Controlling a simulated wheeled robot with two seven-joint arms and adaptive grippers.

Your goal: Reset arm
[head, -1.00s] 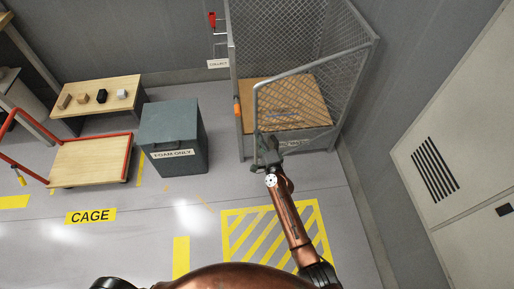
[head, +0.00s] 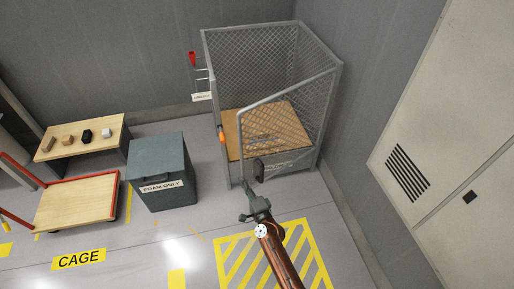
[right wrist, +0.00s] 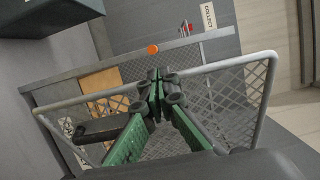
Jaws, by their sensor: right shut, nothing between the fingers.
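My right arm comes in from the bottom of the head view, and its gripper (head: 252,192) is in front of the wire-mesh cage (head: 322,125). In the right wrist view the green-padded fingers (right wrist: 160,88) are together with nothing between them, in front of the mesh gate (right wrist: 235,95). A dark oblong part (right wrist: 100,128) shows at the gate's left in that view. The gate's frame (head: 285,90) slopes across the cage front in the head view. I cannot tell whether the gripper touches it. My left gripper is out of view.
A grey FOAM ONLY bin (head: 160,165) stands left of the cage. Farther left are a red-railed cart (head: 75,203) and a low wooden table (head: 95,128) with several small blocks. Yellow hatching (head: 235,255) marks open floor before the cage. A wall cabinet (head: 440,130) is at right.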

